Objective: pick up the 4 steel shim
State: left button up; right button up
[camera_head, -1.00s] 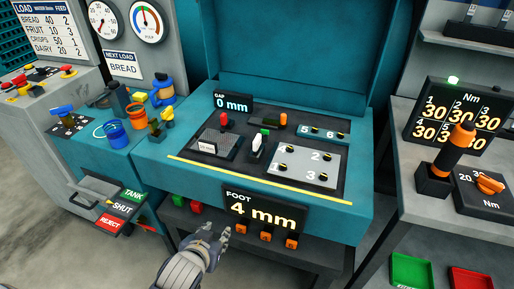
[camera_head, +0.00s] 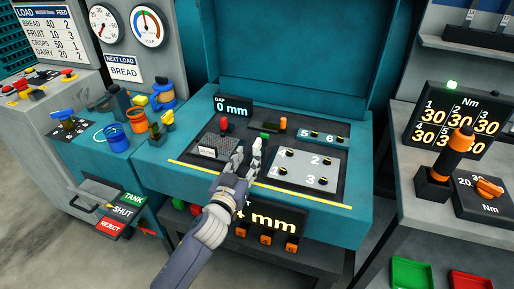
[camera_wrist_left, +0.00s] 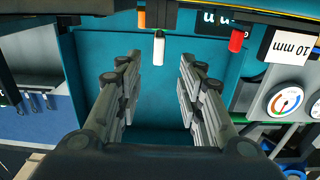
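No piece in view can be made out for certain as the 4 steel shim. Several orange tagged pieces (camera_head: 265,239) sit in the rack under the foot display (camera_head: 274,219); their marks are too small to read. My left gripper (camera_head: 247,156) is open and empty over the front of the teal machine's dark panel, between the 10 mm label and the grey numbered plate. In the left wrist view its fingers (camera_wrist_left: 158,85) stand wide apart, with a white handle (camera_wrist_left: 158,50) beyond them. My right gripper is not in view.
The grey plate (camera_head: 301,166) with numbered bolts lies right of my gripper. A red knob (camera_head: 224,124) and the gap display (camera_head: 232,106) stand behind it. Blue and orange cups (camera_head: 117,137) are on the left bench. An orange-handled tool (camera_head: 459,141) stands on the right bench.

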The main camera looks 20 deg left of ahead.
aim_at(254, 147)
pick_arm(q)
jog(key=shift+w+d+r+p, duration=0.15)
jog(key=shift+w+p, duration=0.15)
jog(key=shift+w, duration=1.15)
jog(key=shift+w+d+f+p, duration=0.1)
jog(key=shift+w+p, duration=0.15)
jog(key=shift+w, duration=1.2)
jog(key=shift+r, duration=0.1)
grip_shut()
